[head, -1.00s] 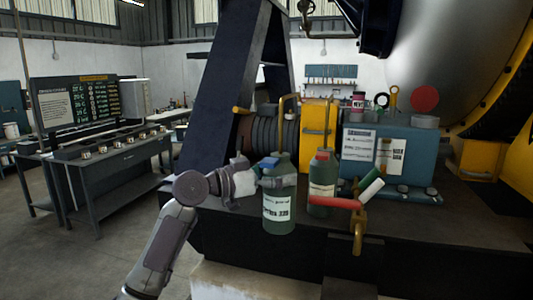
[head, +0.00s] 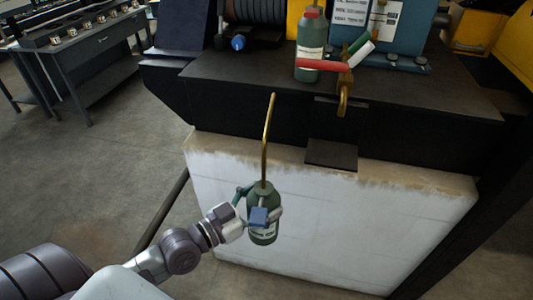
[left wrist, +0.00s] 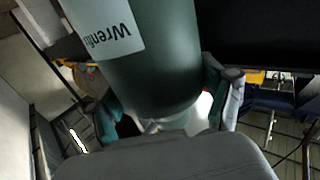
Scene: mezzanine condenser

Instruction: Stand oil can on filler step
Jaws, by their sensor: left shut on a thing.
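The oil can (head: 262,205) is a dark green bottle with a pale label and a long, curved brass spout. My left gripper (head: 258,215) is shut around its body and holds it roughly upright in front of the white block. In the left wrist view, the can (left wrist: 150,60) fills the space between the fingers (left wrist: 165,110), its label partly readable. The filler step (head: 331,153) appears to be the small dark plate on the front of the black base, right of the spout and higher in the picture. Its top is bare. My right gripper is out of view.
The black base (head: 400,95) carries another green bottle with a red top (head: 311,45), a red handle (head: 322,64) and a brass tap (head: 344,95) above the step. The white block (head: 370,215) stands below. Open floor lies left.

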